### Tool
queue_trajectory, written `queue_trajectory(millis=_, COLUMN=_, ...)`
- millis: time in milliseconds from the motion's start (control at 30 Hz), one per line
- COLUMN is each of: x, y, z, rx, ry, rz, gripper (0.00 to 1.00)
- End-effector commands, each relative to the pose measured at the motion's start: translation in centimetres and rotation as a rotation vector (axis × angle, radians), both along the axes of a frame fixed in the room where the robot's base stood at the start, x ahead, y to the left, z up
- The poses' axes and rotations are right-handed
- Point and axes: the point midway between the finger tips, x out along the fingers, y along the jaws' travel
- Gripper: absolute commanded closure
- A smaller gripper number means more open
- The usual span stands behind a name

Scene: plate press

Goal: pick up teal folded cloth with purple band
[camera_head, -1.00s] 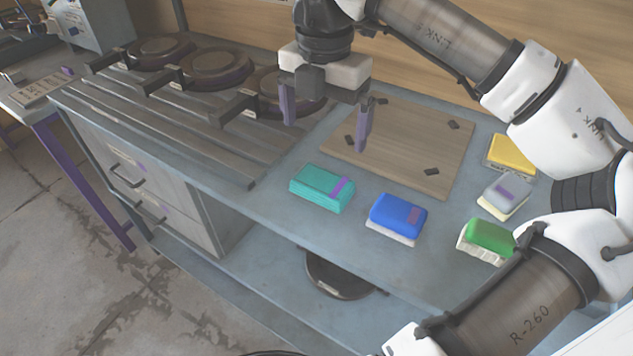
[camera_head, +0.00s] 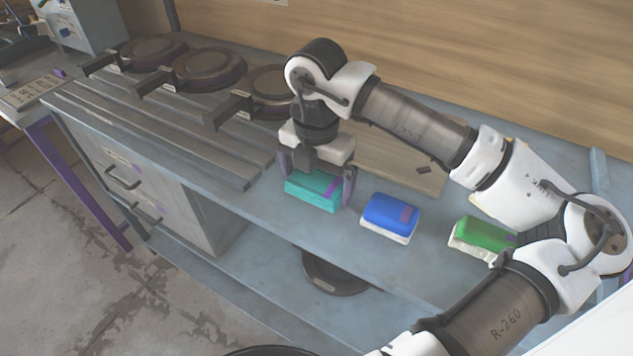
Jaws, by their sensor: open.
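The teal folded cloth with a purple band (camera_head: 312,194) lies on the grey-blue bench top, left of the blue cloth. Its upper back part and most of the purple band are hidden behind my gripper. My gripper (camera_head: 316,184) points down over the cloth. Its fingers are open, one at the left end of the cloth and one at the right end. I cannot tell whether the fingers touch the cloth.
A blue cloth on a pale base (camera_head: 390,217) lies close to the right, and a green one (camera_head: 482,235) lies further right. A wooden board (camera_head: 400,168) lies behind. Round dark plates (camera_head: 208,69) and metal rails stand left. The bench's front edge is near.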

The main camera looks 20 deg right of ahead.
Motion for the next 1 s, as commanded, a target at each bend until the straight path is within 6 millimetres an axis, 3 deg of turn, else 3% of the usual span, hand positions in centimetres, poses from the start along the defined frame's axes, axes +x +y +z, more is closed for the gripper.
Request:
queue_trajectory(millis=133, x=0.0, y=0.0, z=0.0, rx=0.000, ry=0.000, rz=0.000, gripper=0.00)
queue_trajectory(millis=333, x=0.0, y=0.0, z=0.0, rx=0.000, ry=0.000, rz=0.000, gripper=0.26)
queue_trajectory(millis=633, x=0.0, y=-0.1, z=0.5, rx=-0.001, ry=0.000, rz=-0.001, gripper=0.27)
queue_trajectory(millis=1000, x=0.1, y=0.0, z=7.3, rx=-0.003, ry=-0.002, rz=-0.001, gripper=0.27)
